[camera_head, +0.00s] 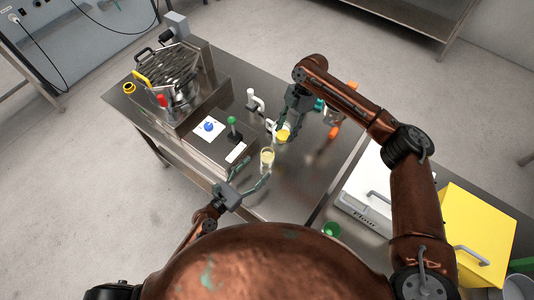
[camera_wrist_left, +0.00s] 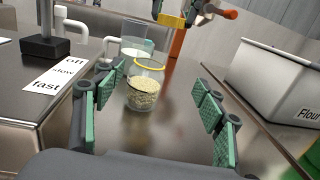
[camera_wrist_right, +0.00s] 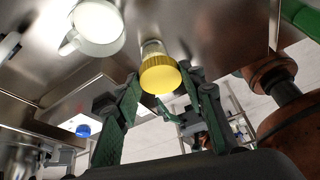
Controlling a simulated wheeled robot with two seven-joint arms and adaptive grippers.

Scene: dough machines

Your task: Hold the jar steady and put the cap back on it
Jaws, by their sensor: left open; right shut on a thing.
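The clear jar (camera_head: 267,160) stands upright on the steel table with pale grains inside and a yellow ring at its top. In the left wrist view the jar (camera_wrist_left: 145,88) is ahead of my left gripper (camera_wrist_left: 158,115), which is open and empty. Its fingers point at the jar, one to each side, without touching it. My right gripper (camera_head: 285,130) is beyond the jar and above the table, shut on the yellow cap (camera_head: 283,136). The cap (camera_wrist_right: 159,75) is between its fingertips in the right wrist view. A clear glass shape behind the cap is partly hidden.
A machine (camera_head: 232,145) with a green-knobbed lever and a speed label stands left of the jar. A white mug (camera_wrist_right: 97,27) is close to the cap. A white flour bin (camera_head: 368,190) and a yellow box (camera_head: 475,235) are at the right. Bare table lies right of the jar.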

